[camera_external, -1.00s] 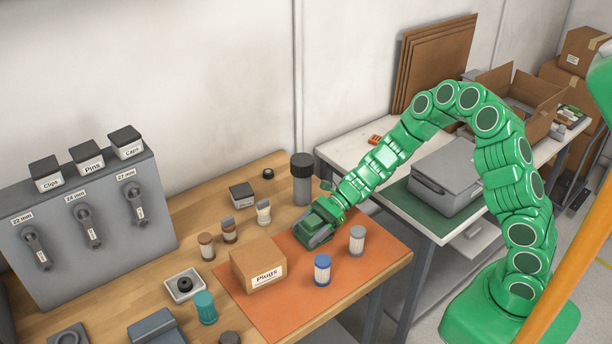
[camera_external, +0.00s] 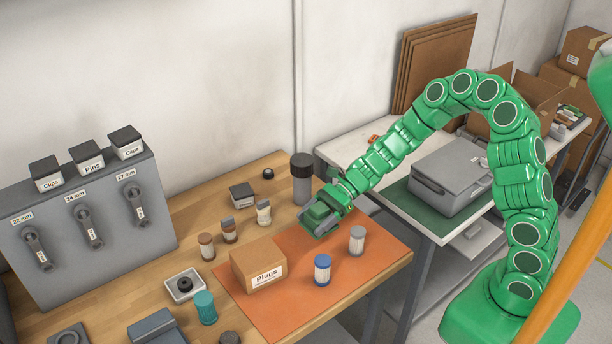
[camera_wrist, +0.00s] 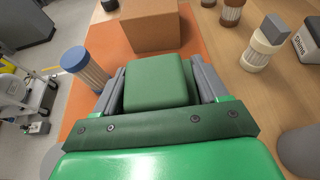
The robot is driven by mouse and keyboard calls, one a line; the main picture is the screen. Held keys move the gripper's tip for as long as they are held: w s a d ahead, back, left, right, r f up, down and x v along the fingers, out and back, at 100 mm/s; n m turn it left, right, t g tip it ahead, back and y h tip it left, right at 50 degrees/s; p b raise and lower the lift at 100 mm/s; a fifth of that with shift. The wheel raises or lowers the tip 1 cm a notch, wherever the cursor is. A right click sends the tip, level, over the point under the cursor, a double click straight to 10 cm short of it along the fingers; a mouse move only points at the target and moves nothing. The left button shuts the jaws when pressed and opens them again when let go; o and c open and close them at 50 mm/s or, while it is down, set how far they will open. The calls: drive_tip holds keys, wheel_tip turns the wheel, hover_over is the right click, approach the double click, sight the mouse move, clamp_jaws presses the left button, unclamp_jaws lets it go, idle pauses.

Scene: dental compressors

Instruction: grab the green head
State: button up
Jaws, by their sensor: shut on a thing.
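The green head (camera_wrist: 158,82) is a block with rounded edges, seen between my fingers in the wrist view. My gripper (camera_wrist: 160,85) is shut on it, with a grey finger against each side. In the external view my gripper (camera_external: 322,212) is over the back part of the orange mat (camera_external: 377,250). The green head there is largely merged with my green gripper, and its underside is hard to make out.
A cardboard Plugs box (camera_external: 250,262) stands on the mat, with a blue-capped cylinder (camera_external: 323,268) and a grey-capped one (camera_external: 357,239) nearby. A tall dark-lidded canister (camera_external: 302,180) stands close behind my gripper. Small brown and cream cylinders stand left of the mat.

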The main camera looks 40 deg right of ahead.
sight(326, 212)
drive_tip(key=s+r, duration=0.1)
drive_tip(key=s+d+r, duration=0.1)
drive_tip(key=s+r, duration=0.1)
drive_tip(key=r, duration=0.1)
drive_tip(key=shift+d, duration=0.3)
drive_tip(key=s+d+r, duration=0.1)
drive_tip(key=s, duration=0.1)
drive_tip(key=s+d+r, duration=0.1)
drive_tip(key=s+d, duration=0.1)
drive_tip(key=s, duration=0.1)
drive_tip(key=s+d+r, duration=0.1)
drive_tip(key=s, duration=0.1)
drive_tip(key=shift+s+d+r, duration=0.15)
drive_tip(key=shift+s+r, duration=0.15)
drive_tip(key=shift+r, duration=0.1)
